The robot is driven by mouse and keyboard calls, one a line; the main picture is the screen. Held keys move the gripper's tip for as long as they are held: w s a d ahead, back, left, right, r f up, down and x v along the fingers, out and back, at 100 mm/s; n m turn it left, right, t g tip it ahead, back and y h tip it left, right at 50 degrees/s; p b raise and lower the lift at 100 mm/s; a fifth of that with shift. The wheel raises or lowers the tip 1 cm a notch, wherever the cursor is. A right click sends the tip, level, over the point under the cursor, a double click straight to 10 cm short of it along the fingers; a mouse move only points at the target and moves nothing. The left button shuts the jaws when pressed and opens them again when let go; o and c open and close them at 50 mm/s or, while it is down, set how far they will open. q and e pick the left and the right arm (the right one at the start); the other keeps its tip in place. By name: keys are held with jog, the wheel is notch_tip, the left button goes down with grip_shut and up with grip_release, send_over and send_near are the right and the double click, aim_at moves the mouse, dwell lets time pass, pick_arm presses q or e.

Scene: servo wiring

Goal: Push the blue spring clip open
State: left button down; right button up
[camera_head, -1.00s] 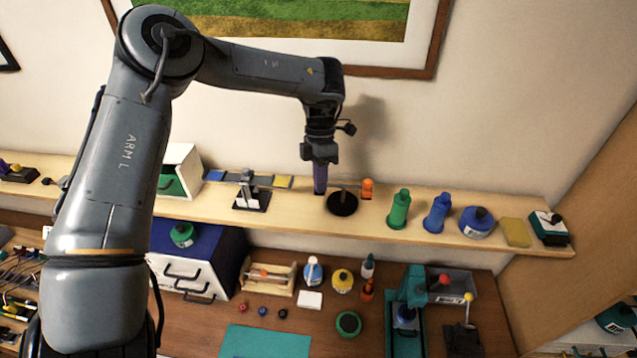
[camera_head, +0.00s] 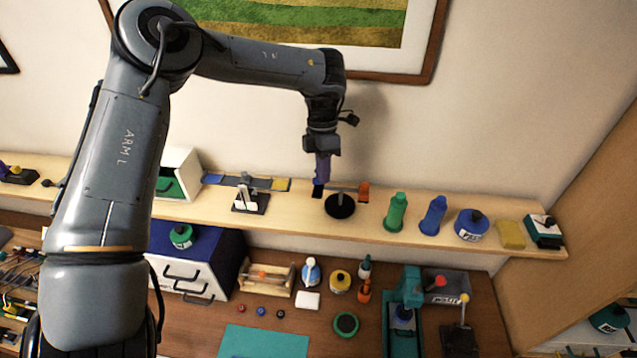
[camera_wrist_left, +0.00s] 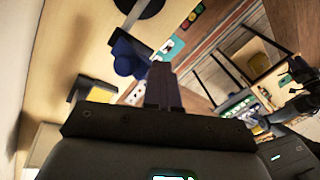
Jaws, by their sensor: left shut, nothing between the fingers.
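My left gripper (camera_head: 321,183) is shut and empty. Its purple fingers point down over the shelf, just above a small dark piece (camera_head: 317,192) at the left end of a bar on a stand with a round black base (camera_head: 340,206). This piece is probably the blue spring clip; it is too small and shaded to tell whether it is open. An orange clip (camera_head: 363,191) sits at the bar's right end. In the left wrist view the closed fingers (camera_wrist_left: 161,75) show beside a dark blue object (camera_wrist_left: 126,57); contact is not clear. My right gripper is not in view.
To the right are a green bottle (camera_head: 395,212), a blue bottle (camera_head: 433,214) and a yellow block (camera_head: 510,235). The wall is close behind. The desk lies below the shelf.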

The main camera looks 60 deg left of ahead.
pick_arm(q)
jog(key=a+y, duration=0.1)
jog(key=a+r, duration=0.1)
jog(key=w+a+r+t+y, duration=0.1)
jog(key=a, duration=0.1)
jog(key=shift+a+y, duration=0.1)
jog(key=shift+y, duration=0.2)
jog(key=shift+s+d+r, duration=0.15)
jog(key=shift+d+r, duration=0.1)
jog(key=shift+r, duration=0.25)
jog(key=shift+s+d+r, duration=0.1)
jog(key=shift+d+r, duration=0.1)
jog(key=shift+r, duration=0.3)
jog(key=shift+r, duration=0.1)
